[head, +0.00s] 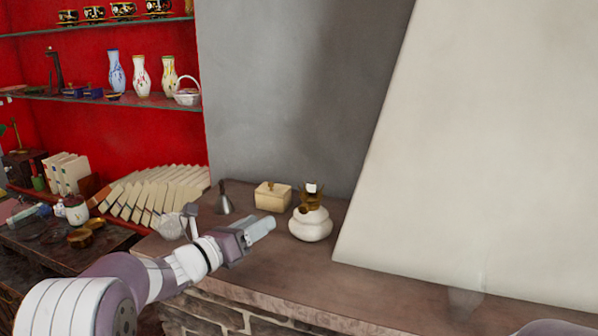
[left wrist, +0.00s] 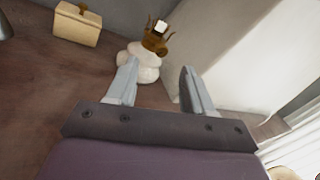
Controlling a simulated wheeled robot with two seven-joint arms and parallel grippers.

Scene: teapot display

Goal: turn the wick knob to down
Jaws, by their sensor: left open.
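A small lamp with a round white body (head: 311,227) and a brass-coloured burner (head: 311,202) stands upright on the brown ledge. A small white piece shows at the burner's top. The wick knob cannot be made out clearly. In the left wrist view the white body (left wrist: 145,62) and burner (left wrist: 155,40) show beyond the fingers. My left gripper (head: 270,224) is open and empty, left of the lamp and apart from it in the head view. In the left wrist view its two fingers (left wrist: 158,70) point towards the lamp. My right gripper is not in view.
A cream lidded box (head: 272,196) and a grey metal cone (head: 224,203) stand on the ledge (head: 330,270) left of the lamp. A slanted pale wall (head: 470,150) rises to the right. A faint clear glass (head: 467,297) stands near the front right.

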